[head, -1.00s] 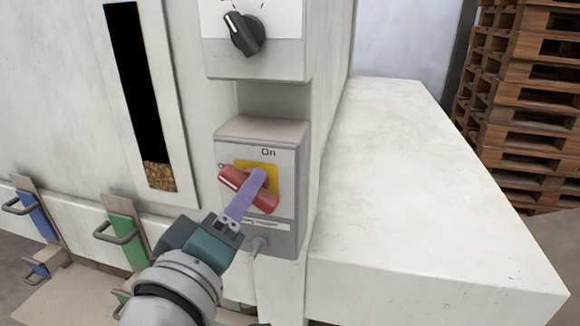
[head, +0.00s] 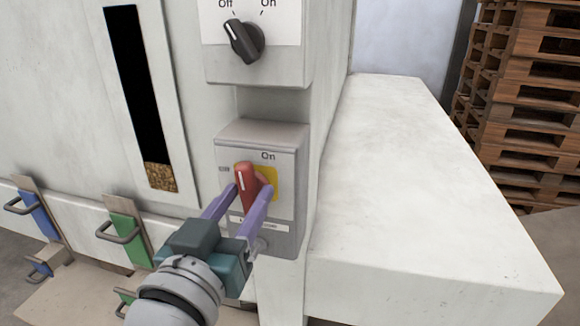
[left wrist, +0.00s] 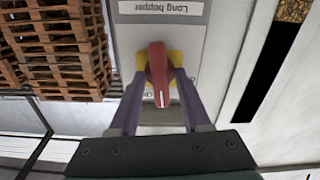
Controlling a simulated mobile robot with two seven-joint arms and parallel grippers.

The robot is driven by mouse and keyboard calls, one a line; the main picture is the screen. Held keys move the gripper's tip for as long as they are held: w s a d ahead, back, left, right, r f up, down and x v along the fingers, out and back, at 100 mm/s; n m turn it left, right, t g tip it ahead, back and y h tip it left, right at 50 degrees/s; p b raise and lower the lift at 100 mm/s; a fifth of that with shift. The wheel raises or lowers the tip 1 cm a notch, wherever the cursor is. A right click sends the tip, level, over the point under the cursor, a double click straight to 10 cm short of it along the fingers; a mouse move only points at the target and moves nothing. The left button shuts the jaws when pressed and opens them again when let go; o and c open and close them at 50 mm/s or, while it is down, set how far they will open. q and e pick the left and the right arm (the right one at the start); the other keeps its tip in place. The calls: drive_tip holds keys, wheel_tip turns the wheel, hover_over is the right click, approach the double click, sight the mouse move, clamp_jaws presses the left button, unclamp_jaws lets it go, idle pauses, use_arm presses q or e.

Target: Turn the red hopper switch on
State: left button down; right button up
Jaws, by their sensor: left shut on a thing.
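The red hopper switch (head: 246,186) sits on a yellow plate on the grey switch box (head: 230,136). Its handle now stands close to upright, tilted slightly, with its upper end between the "Off" and "On" marks. In the left wrist view the red switch (left wrist: 158,75) lies between my two purple fingers, under an upside-down "Long hopper" label. My left gripper (head: 242,198) has a finger on each side of the handle and is shut on it. The fingers hide part of the label below the switch. My right gripper is in neither view.
A black rotary knob (head: 243,41) is on the box above, pointing toward "Off". Green (head: 128,238) and blue (head: 40,215) handled clamps are at left. A white ledge (head: 420,190) extends right. Stacked wooden pallets (head: 530,110) stand behind it.

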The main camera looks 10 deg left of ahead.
use_arm(q)
drive_tip(key=shift+m, duration=0.5)
drive_tip(key=c, duration=0.7)
unclamp_jaws()
drive_tip(key=s+b, duration=0.1)
drive_tip(key=s, duration=0.9)
drive_tip(key=shift+a+b, duration=0.15)
drive_tip(key=shift+b, duration=0.15)
